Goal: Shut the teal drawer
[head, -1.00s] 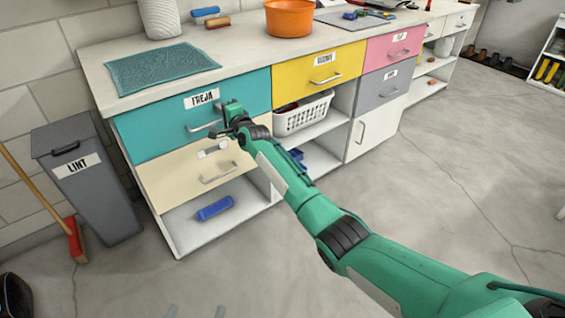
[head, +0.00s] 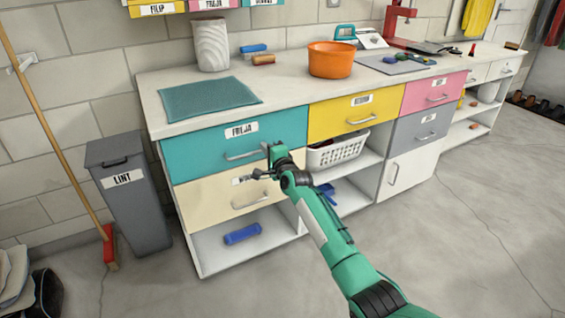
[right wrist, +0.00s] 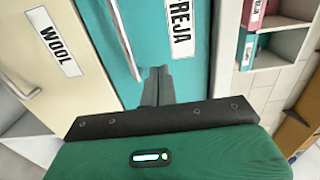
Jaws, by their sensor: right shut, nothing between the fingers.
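The teal drawer (head: 210,148), labelled FREJA, is the upper left drawer of the white unit. Its front looks flush or nearly flush with the cream drawer below; I cannot tell if a small gap is left. Its silver bar handle (head: 243,155) is in the middle right of the front. My right gripper (head: 264,162) is at the right end of that handle. In the right wrist view the teal front (right wrist: 150,45) is close ahead, and the shut, empty fingers (right wrist: 156,84) point at it beside the handle (right wrist: 122,40); contact is unclear. My left gripper is out of view.
The cream drawer (head: 212,199) is below, over an open shelf with a blue roll (head: 242,234). A yellow drawer (head: 335,116) and a white basket (head: 338,152) are to the right. A grey LINT bin (head: 135,205) and a broom (head: 108,247) stand at left. The floor in front is clear.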

